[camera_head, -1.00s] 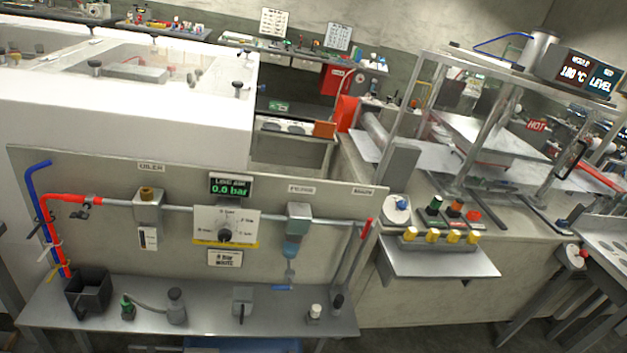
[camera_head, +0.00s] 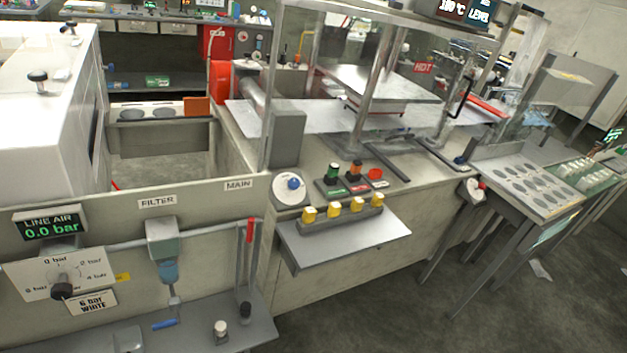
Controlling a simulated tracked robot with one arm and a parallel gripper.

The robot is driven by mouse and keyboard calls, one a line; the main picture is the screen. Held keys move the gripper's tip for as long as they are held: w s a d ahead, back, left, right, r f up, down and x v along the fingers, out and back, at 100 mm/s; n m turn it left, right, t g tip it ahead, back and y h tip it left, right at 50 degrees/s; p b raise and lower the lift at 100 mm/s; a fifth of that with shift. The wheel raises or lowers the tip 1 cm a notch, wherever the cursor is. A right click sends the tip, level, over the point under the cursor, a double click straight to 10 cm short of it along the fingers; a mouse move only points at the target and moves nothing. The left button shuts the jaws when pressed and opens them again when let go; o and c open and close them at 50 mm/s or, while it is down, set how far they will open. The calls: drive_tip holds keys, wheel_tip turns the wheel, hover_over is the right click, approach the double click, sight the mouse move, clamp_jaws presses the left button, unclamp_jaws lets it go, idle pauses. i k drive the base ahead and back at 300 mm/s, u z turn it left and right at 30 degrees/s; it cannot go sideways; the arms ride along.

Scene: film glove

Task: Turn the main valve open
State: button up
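The main valve shows at the right end of the air panel, under the MAIN label (camera_head: 239,184). Its red lever handle (camera_head: 250,231) stands upright at the end of the grey pipe (camera_head: 205,240). The line air display (camera_head: 50,226) reads 0.0 bar. The regulator dial (camera_head: 62,287) with its black knob is at the lower left. The filter (camera_head: 164,245) hangs between the dial and the valve. My gripper is not in view, so its state does not show.
A grey shelf (camera_head: 190,325) below the panel holds small fittings. To the right, a ledge with yellow knobs (camera_head: 333,209) juts from the press bench (camera_head: 300,270). A tray table (camera_head: 525,185) stands farther right. The floor (camera_head: 400,310) at the lower right is mostly clear.

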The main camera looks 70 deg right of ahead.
sight(248, 233)
drive_tip(key=z, duration=0.45)
drive_tip(key=k, duration=0.45)
drive_tip(key=z, duration=0.6)
drive_tip(key=i, duration=0.5)
drive_tip(key=z, duration=0.05)
